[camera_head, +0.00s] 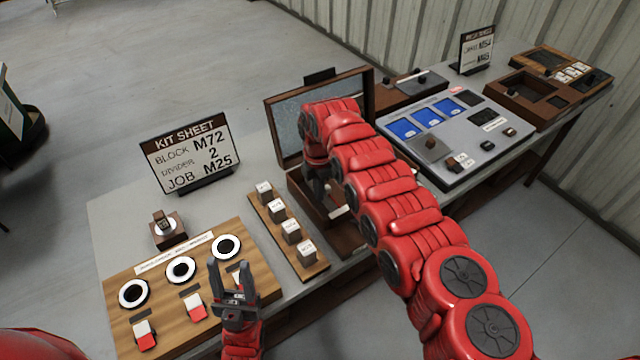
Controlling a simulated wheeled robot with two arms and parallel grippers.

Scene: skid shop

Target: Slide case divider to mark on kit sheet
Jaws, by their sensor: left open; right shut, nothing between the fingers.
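The kit sheet (195,153) stands upright at the back left of the table and reads BLOCK M72, DIVIDER 2, JOB M25. The wooden case (297,185) stands open at the middle, its lid (284,122) raised behind it. My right gripper (319,190) is shut and empty, pointing down at the case; my red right arm covers much of the case. The case divider and its marks cannot be made out behind the arm. My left gripper (233,272) is open and empty over the right part of a wooden board.
The wooden board (165,270) holds white rings and red-and-white switches. A rack (262,222) of several labelled blocks stands between it and the case. A small stamp-like block (168,230) sits behind the board. A grey panel (465,172) with blue windows lies right of my arm.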

